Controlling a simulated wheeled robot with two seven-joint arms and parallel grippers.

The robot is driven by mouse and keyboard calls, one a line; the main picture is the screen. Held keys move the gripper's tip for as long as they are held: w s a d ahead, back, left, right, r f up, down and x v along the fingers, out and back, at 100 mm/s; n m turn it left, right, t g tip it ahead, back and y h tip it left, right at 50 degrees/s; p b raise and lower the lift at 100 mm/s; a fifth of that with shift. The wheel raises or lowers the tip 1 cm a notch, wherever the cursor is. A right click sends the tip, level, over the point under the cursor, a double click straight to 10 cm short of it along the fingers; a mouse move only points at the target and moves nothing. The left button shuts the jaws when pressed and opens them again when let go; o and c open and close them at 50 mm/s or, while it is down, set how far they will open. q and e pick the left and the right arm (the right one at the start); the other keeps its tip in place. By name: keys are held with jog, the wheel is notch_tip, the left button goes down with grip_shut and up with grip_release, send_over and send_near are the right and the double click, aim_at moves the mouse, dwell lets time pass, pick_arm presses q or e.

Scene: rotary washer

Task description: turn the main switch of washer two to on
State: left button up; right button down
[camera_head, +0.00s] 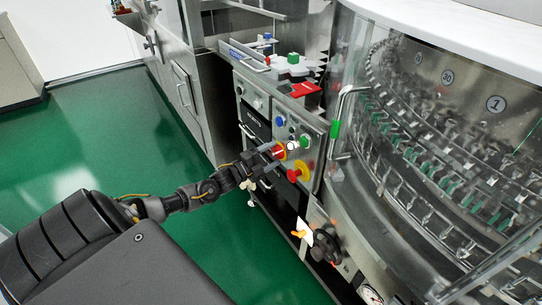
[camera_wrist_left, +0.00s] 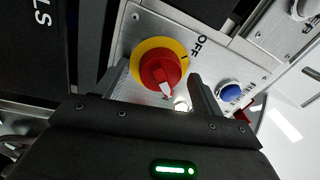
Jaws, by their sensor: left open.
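The main switch (camera_head: 279,152) is a red rotary knob on the grey front panel of the washer's control cabinet. In the left wrist view the red knob (camera_wrist_left: 160,68) sits on a yellow disc, with the word OFF printed at its upper right. A white mark on the knob faces the bottom of that view, away from OFF. My left gripper (camera_head: 268,156) is at the panel, open, with one finger on each side of the knob. Contact between fingers and knob cannot be told. My right gripper is not in view.
A red and yellow button (camera_head: 298,172) is just below the switch. Blue (camera_head: 280,120) and green (camera_head: 304,140) buttons sit above it. A door handle (camera_head: 340,115) and the glass-fronted washer (camera_head: 450,150) are at the right. Green floor (camera_head: 120,130) is clear at left.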

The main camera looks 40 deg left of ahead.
pick_arm(q)
jog(key=v, duration=1)
jog(key=shift+s, duration=0.35)
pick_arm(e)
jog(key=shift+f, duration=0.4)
pick_arm(q)
jog(key=shift+a, duration=0.1)
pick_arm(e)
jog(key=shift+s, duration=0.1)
